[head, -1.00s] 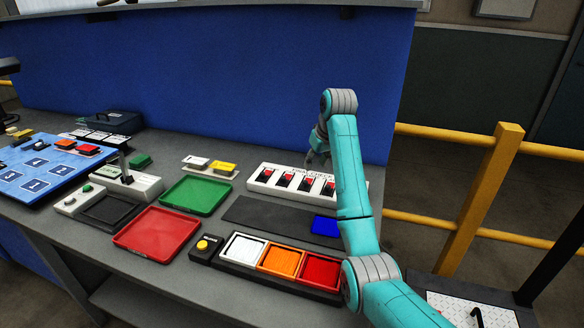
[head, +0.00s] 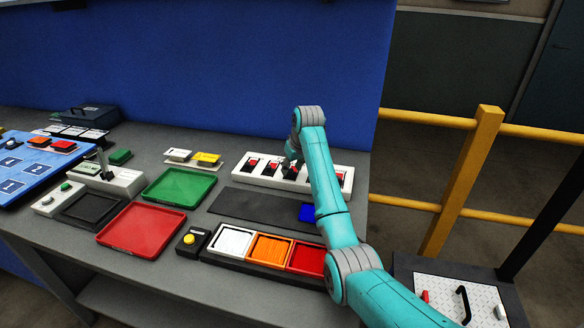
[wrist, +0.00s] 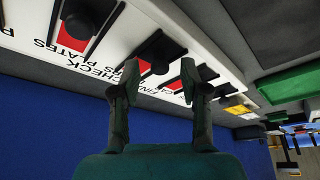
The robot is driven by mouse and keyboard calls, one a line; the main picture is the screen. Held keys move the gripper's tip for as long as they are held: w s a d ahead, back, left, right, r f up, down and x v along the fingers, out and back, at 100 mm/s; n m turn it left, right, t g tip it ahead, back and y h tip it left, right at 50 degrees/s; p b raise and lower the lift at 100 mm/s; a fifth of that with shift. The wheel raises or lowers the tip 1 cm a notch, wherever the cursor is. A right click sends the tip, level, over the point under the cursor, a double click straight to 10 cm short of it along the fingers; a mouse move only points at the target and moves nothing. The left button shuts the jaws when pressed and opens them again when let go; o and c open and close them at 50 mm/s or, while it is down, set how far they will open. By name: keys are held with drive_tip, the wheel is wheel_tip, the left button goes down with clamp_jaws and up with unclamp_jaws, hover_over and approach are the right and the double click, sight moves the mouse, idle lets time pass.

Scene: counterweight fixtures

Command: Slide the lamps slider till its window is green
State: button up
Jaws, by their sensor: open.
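A white panel (head: 241,174) with several sliders lies at the back of the bench. Each slider has a dark knob and a red window. None of the windows I can see is green. I cannot read which slider is the lamps one; the wrist view shows partial words such as "CHECK" and "PLATES". My gripper (head: 291,157) is open over the middle of the panel, partly hidden by my arm. In the wrist view, a dark knob (wrist: 157,50) with a red window beside it lies between and just beyond the open fingertips (wrist: 164,76).
A dark mat with a blue square (head: 307,212) lies in front of the panel. A green tray (head: 178,187), a red tray (head: 140,229) and a bin row (head: 232,241) are nearer. A blue wall (head: 230,80) stands behind, and a yellow railing (head: 455,185) to the right.

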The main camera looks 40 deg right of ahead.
clamp_jaws()
drive_tip(key=shift+w+d, duration=0.75)
drive_tip(key=shift+d, duration=0.2)
drive_tip(key=shift+w+d, duration=0.75)
drive_tip(key=shift+d, duration=0.15)
drive_tip(key=shift+r, duration=0.1)
unclamp_jaws()
drive_tip(key=v, duration=1.1)
drive_tip(key=shift+s+r, duration=0.25)
drive_tip(key=shift+r, duration=0.1)
